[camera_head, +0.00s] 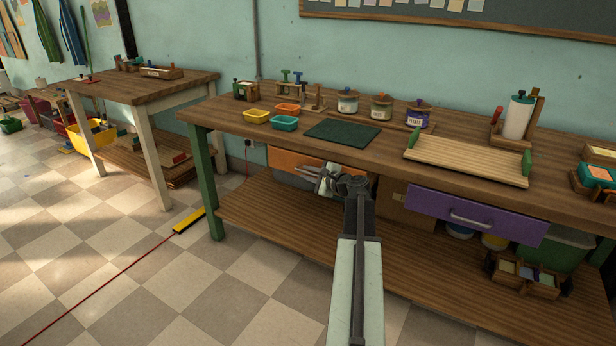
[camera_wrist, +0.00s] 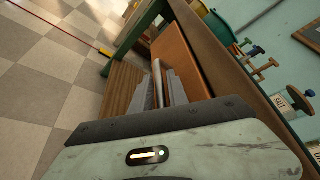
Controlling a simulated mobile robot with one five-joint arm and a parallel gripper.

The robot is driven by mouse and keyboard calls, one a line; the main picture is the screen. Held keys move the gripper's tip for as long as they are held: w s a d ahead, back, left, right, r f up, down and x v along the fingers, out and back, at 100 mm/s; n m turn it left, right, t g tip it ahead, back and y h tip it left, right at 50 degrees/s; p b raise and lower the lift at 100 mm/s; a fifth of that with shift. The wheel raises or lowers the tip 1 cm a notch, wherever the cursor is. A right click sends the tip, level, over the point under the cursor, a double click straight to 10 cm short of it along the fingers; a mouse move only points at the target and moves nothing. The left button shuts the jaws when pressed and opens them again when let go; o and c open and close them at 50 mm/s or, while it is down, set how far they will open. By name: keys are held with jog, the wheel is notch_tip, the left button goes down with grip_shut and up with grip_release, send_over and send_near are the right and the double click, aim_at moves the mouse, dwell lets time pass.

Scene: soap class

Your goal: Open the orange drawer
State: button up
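The orange drawer (camera_head: 286,160) is under the left part of the long workbench, its front partly hidden by my gripper. Its orange front (camera_wrist: 197,50) also shows in the wrist view, to the right of the fingers. I cannot tell whether it stands slightly out. My gripper (camera_head: 322,178) is at the drawer front, and its two fingers (camera_wrist: 160,92) point along it in the wrist view. A pale metal bar, which looks like the drawer handle (camera_wrist: 157,76), shows between the fingertips. Whether the fingers press on it is not clear.
The workbench top (camera_head: 240,110) overhangs the drawer, with small trays and jars on it. A green leg (camera_head: 204,180) stands left of the drawer. A purple drawer (camera_head: 478,214) is to the right. A lower shelf (camera_head: 290,225) runs below. The floor in front is clear.

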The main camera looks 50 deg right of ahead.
grip_shut()
dwell(1.3)
